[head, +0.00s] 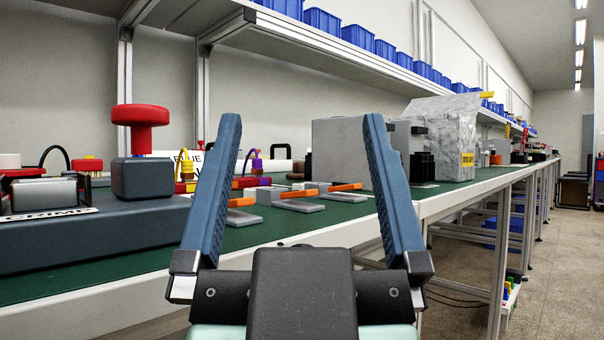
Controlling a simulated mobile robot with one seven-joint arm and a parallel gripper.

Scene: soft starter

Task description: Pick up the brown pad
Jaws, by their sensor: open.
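I cannot make out a brown pad in the head view. My gripper (302,120) is open and empty, its two blue-grey fingers spread wide and pointing forward in front of the green workbench top (255,238). Between the fingers, farther back, grey plates with orange handles (308,193) lie on the bench. The fingers and the dark gripper body hide part of the bench top and its front edge.
At left is a dark grey fixture (95,235) with a red mushroom knob (140,116). A grey box (340,145) and a bagged box (448,135) stand farther along. A shelf with blue bins (322,22) hangs above.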

